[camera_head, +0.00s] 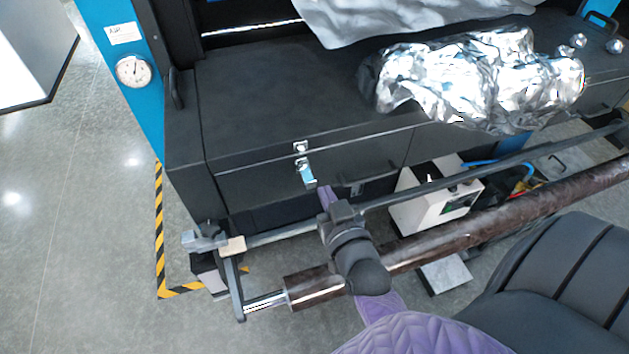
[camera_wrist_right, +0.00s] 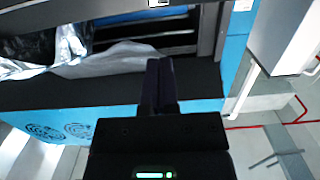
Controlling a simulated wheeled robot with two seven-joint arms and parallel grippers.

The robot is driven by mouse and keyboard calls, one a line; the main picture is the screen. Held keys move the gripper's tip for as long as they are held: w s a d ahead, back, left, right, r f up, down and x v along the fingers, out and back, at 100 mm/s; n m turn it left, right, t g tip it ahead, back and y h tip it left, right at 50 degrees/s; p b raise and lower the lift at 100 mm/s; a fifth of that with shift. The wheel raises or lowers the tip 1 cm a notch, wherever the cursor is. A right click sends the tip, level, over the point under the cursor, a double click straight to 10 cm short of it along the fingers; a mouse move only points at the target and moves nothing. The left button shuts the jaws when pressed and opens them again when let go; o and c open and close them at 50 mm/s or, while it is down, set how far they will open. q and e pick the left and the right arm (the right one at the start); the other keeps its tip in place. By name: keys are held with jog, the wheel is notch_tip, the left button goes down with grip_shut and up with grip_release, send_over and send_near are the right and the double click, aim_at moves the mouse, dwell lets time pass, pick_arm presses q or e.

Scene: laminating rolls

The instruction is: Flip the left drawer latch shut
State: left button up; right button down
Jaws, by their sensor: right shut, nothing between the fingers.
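In the wrist view the shut fingers (camera_wrist_right: 160,72) point at a dark surface, and the latch is not clear there. My left gripper is out of view.
A brown roller bar (camera_head: 440,240) and a thin grey rail (camera_head: 450,180) run across in front of the drawers. Crumpled silver foil (camera_head: 480,80) lies on top at the right. A white box (camera_head: 430,205) stands below. Grey floor (camera_head: 80,230) is clear at left.

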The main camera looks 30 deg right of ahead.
send_over(310, 187)
jog(key=s, duration=0.3)
jog(key=f, duration=0.3)
jog(key=shift+w+a+b, duration=0.1)
jog(key=shift+w+b, duration=0.15)
jog(key=shift+b, duration=0.1)
jog(key=shift+w+f, duration=0.1)
jog(key=shift+f, duration=0.6)
notch_tip(310, 187, down, 7)
jog(key=t+h+b, duration=0.1)
jog(key=t+b, duration=0.6)
jog(key=b, duration=1.2)
jog(key=shift+r+t, duration=0.15)
jog(key=shift+t, duration=0.15)
jog(key=shift+w+f+h+b, duration=0.1)
jog(key=shift+f+h+b, duration=0.25)
jog(key=shift+b, duration=0.5)
jog(key=shift+r, duration=0.1)
